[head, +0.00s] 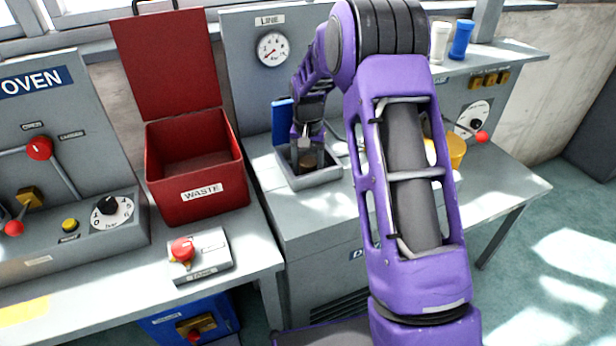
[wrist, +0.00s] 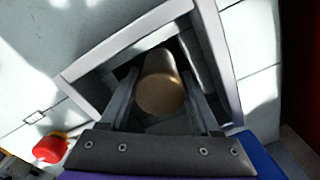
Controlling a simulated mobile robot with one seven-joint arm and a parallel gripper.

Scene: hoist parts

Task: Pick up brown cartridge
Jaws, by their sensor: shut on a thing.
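The brown cartridge (wrist: 160,95) is a short brown cylinder with a flat round end. In the wrist view it sits between the two fingers of my gripper (wrist: 161,98), which are shut on it. The cartridge is inside a square grey tray (wrist: 98,65) with a raised rim. In the head view, my gripper (head: 308,158) reaches down into the same tray (head: 318,180), and the cartridge (head: 307,160) shows only as a small brown patch between the fingers. I cannot tell whether the cartridge touches the tray floor.
An open red waste bin (head: 197,190) stands left of the tray. A blue panel (head: 283,122) stands behind the tray. White (head: 440,42) and blue (head: 461,40) cylinders stand on the back shelf. The right bench (head: 505,190) has clear room.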

